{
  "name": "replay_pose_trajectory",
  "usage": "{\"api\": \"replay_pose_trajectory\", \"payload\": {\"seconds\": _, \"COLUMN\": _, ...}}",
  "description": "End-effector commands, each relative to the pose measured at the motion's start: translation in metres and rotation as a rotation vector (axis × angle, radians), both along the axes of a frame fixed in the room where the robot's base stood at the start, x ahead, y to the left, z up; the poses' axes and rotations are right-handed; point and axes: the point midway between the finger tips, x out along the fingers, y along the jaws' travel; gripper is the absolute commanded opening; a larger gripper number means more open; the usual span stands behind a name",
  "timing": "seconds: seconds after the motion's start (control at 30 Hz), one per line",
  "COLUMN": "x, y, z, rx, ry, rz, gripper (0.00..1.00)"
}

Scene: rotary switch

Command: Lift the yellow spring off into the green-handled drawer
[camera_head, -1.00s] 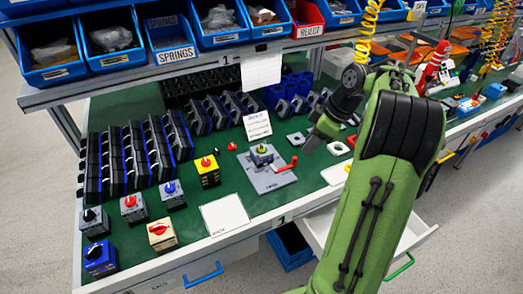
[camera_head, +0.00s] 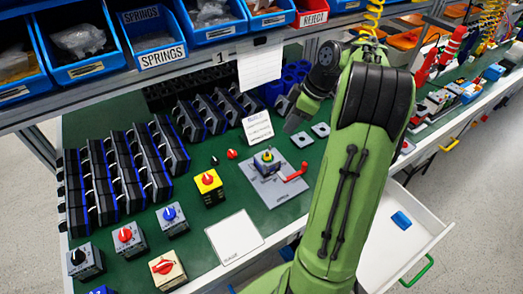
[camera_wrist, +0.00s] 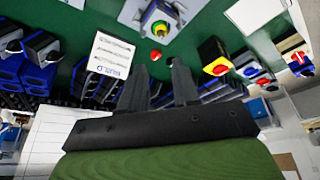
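A grey fixture plate (camera_head: 285,190) with a red lever lies on the green bench. The same part shows at the top of the wrist view (camera_wrist: 160,28). The white drawer (camera_head: 432,226) with the green handle (camera_head: 418,271) is pulled open at the lower right; a blue object lies in it. My gripper (camera_wrist: 159,68) is open and empty, its fingers apart, above the bench and behind the fixture.
A white card on a stand (camera_head: 257,127) is close behind the fixture. A shelf of blue bins (camera_head: 157,40) overhangs the back.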

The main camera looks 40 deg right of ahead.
Motion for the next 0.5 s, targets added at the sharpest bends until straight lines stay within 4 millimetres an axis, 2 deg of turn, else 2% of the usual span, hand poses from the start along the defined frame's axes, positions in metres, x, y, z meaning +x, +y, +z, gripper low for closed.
{"api": "replay_pose_trajectory", "payload": {"seconds": 0.03, "x": 0.003, "y": 0.004, "z": -0.017, "rx": 0.003, "ry": 0.003, "rz": 0.004, "gripper": 0.31}}
{"api": "replay_pose_trajectory", "payload": {"seconds": 0.23, "x": 0.018, "y": 0.018, "z": -0.066, "rx": 0.003, "ry": 0.004, "rz": 0.003, "gripper": 0.31}}
{"api": "replay_pose_trajectory", "payload": {"seconds": 0.33, "x": 0.023, "y": 0.022, "z": -0.083, "rx": 0.002, "ry": 0.002, "rz": 0.002, "gripper": 0.31}}
{"api": "replay_pose_trajectory", "payload": {"seconds": 0.5, "x": 0.028, "y": 0.026, "z": -0.095, "rx": 0.002, "ry": 0.002, "rz": 0.002, "gripper": 0.31}}
